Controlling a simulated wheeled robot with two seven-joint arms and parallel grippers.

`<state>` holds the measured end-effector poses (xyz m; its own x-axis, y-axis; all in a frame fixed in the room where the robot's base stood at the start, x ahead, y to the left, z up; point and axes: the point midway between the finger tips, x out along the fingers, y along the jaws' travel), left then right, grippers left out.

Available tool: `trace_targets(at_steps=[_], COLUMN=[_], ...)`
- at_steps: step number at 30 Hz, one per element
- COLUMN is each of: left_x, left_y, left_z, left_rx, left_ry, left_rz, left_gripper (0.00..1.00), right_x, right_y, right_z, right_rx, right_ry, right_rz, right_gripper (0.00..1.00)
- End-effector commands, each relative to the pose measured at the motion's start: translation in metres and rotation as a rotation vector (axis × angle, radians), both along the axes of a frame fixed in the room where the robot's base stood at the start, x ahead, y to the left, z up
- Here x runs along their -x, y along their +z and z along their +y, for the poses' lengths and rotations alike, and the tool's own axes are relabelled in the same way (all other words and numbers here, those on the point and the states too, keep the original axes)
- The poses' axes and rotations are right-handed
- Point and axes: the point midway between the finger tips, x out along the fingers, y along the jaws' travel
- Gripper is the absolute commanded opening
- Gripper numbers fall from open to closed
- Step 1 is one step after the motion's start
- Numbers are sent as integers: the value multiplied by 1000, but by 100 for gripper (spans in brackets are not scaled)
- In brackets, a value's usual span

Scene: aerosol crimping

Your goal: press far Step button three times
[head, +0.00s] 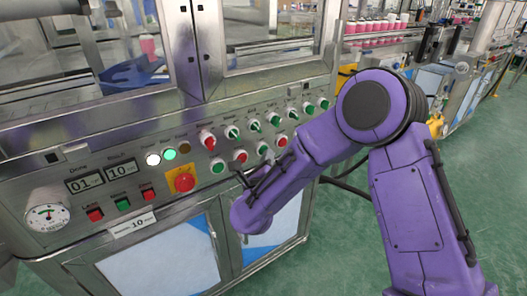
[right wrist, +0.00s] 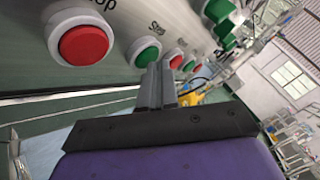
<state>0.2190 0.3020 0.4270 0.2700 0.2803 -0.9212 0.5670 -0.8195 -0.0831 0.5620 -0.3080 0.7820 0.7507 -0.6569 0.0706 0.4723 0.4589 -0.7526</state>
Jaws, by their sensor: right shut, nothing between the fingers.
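The machine's front panel (head: 130,160) carries a lower row of round push buttons. In the head view a green button (head: 262,148) sits between two red ones, near my right gripper (head: 241,177). In the right wrist view a green button (right wrist: 145,53) with a partly readable label starting "St" is just beyond the tips of my right gripper (right wrist: 160,72). The fingers are shut and empty, pointing at the panel. I cannot tell whether they touch the green button. My left gripper is out of view.
A large red button (right wrist: 83,43) labelled "…op" is close left of the fingers. Open green floor (head: 340,235) lies to the right.

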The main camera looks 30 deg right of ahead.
Motion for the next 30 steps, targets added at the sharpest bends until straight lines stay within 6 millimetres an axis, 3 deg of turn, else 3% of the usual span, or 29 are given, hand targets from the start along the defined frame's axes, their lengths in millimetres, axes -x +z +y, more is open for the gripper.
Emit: trace_targets(at_steps=[6, 17, 30], left_x=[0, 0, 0], left_y=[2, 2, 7], left_z=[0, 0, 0], left_rx=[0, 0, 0], left_ry=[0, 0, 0], left_rz=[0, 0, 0], left_gripper=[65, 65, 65], right_x=[12, 16, 58], right_y=[1, 0, 1], right_z=[-1, -1, -5], right_rx=[0, 0, 1], right_ry=[0, 0, 1], right_rz=[0, 0, 0], right_gripper=[0, 0, 0])
